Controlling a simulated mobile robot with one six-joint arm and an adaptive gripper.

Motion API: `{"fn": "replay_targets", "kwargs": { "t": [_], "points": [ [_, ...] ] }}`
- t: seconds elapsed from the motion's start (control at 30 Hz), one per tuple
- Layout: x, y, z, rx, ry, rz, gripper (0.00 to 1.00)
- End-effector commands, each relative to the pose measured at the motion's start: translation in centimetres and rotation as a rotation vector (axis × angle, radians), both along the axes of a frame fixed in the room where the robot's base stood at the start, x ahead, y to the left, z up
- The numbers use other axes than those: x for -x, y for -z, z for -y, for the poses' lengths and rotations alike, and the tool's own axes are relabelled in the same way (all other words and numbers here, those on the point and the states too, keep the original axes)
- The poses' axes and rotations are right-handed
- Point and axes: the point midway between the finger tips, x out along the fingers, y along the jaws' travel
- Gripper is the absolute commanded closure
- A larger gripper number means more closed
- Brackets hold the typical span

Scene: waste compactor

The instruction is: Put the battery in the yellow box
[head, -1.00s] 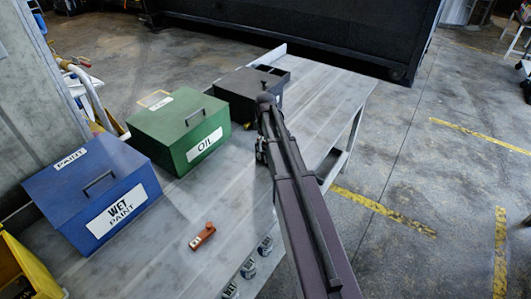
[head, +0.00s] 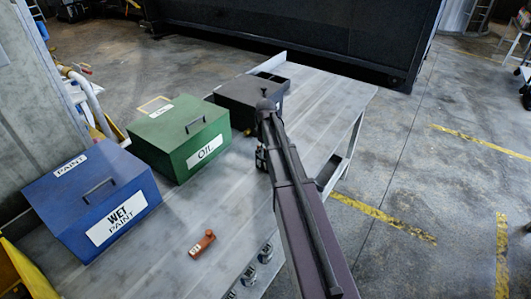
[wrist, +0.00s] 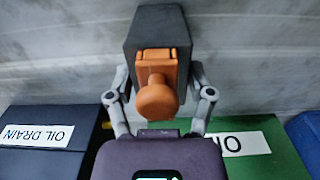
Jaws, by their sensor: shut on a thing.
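My gripper (wrist: 164,95) is shut on a dark grey block with an orange end and round orange knob, which looks like the battery (wrist: 157,30). Its fingers press on both sides of the block in the wrist view. In the head view my arm hides most of the gripper and the block, above the grey bench. The yellow box (head: 18,275) shows only in part at the lower left edge of the head view, beyond the blue box, well away from my gripper.
A blue wet paint box (head: 75,190), a green oil box (head: 165,130) and a black box (head: 238,103) stand along the bench (head: 175,215). A small orange-red object (head: 202,243) and several small cans (head: 265,254) lie nearer. The bench right of my arm is clear.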

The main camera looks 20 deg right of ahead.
Motion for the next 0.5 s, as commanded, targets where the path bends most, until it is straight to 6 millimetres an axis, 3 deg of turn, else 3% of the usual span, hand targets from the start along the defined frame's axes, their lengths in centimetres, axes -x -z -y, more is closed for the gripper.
{"fn": "replay_targets", "kwargs": {
  "t": [0.5],
  "points": [
    [0.0,-2.8,0.0,0.000,0.000,0.000,0.93]
  ]
}}
